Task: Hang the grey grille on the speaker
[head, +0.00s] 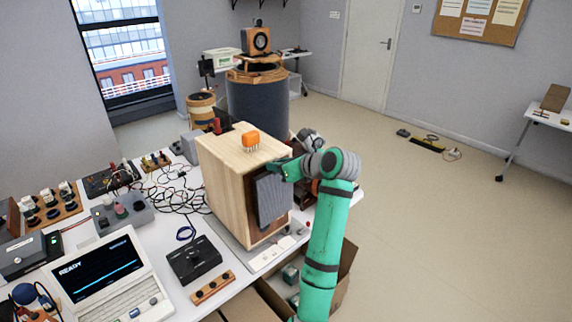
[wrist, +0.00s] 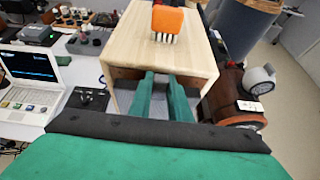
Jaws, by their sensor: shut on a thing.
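The speaker (head: 225,180) is a pale wooden box standing on the white table, with a dark brown front partly showing. Its top also shows in the wrist view (wrist: 150,55). The grey grille (head: 272,200) is a dark, upright panel in front of the speaker's front face. I cannot tell whether it touches the face. My gripper (head: 284,172) is shut on the grille near its upper edge. In the wrist view my green fingers (wrist: 165,95) reach toward the speaker's front, and the grille between them is hard to make out.
An orange brush (head: 250,140) with pale bristles sits on top of the speaker. A laptop (head: 105,275), a black box (head: 193,260) and tangled cables crowd the table to the left. A white power strip (head: 268,256) lies below the speaker's front. An open cardboard box (head: 345,270) stands beside the table.

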